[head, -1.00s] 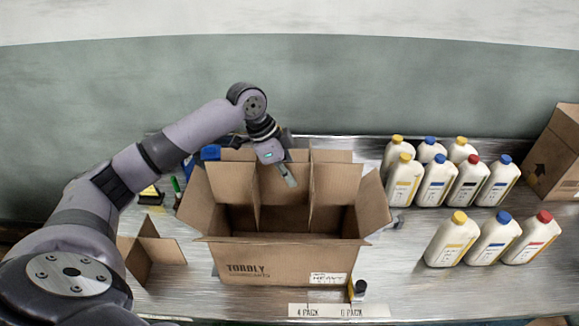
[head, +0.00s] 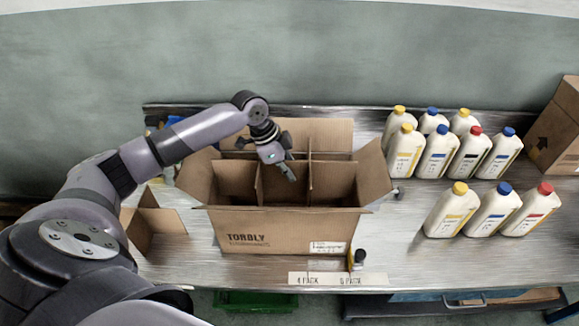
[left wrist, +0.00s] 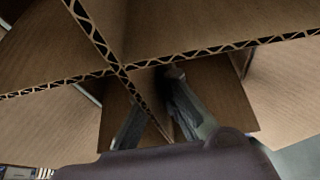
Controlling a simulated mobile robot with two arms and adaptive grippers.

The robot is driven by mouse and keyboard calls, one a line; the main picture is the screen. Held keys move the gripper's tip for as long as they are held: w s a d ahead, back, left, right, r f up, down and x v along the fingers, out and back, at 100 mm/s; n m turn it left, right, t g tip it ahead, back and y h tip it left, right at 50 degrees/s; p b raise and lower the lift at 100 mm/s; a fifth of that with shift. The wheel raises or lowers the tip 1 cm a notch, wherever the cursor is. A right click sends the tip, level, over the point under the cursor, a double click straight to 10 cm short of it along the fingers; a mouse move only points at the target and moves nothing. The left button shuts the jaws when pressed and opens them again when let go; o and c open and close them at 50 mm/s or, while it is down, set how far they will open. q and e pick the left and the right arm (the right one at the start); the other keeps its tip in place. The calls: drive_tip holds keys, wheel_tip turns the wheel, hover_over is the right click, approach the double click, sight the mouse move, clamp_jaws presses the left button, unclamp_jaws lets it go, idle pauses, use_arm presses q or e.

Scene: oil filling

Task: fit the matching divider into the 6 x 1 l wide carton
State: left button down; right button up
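The carton (head: 280,230), marked TORDLY, stands open on the bench with its flaps spread. A cardboard divider (head: 335,178) of crossed panels sits inside it, with its top edges near the carton's rim level. My left gripper (head: 289,170) is over the middle of the divider, pointing down. In the left wrist view, its fingers (left wrist: 160,115) stand apart on either side of a panel of the divider (left wrist: 60,50), with gaps showing beside the panel. The divider's lower edges and the carton floor are hidden. My right gripper is not in view.
A smaller cardboard divider (head: 150,225) stands left of the carton. Several capped bottles (head: 455,150) stand at the right, before another carton (head: 560,130). A label strip (head: 337,279) and a small black-capped item (head: 358,259) are at the front edge.

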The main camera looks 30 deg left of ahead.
sight(272, 174)
use_arm(q)
wheel_tip(272, 174, down, 3)
drive_tip(key=b, duration=0.2)
drive_tip(key=shift+f+b, duration=0.15)
drive_tip(key=shift+b, duration=0.2)
drive_tip(key=shift+f+b, duration=0.65)
drive_tip(key=shift+f, duration=0.85)
wheel_tip(272, 174, down, 4)
drive_tip(key=shift+f+b, duration=0.1)
drive_tip(key=shift+b, duration=0.9)
drive_tip(key=shift+f+b, duration=0.3)
drive_tip(key=shift+f, duration=0.35)
drive_tip(key=c, duration=2.3)
unclamp_jaws()
drive_tip(key=o, duration=0.6)
drive_tip(key=shift+r, duration=0.1)
drive_tip(key=v, duration=1.2)
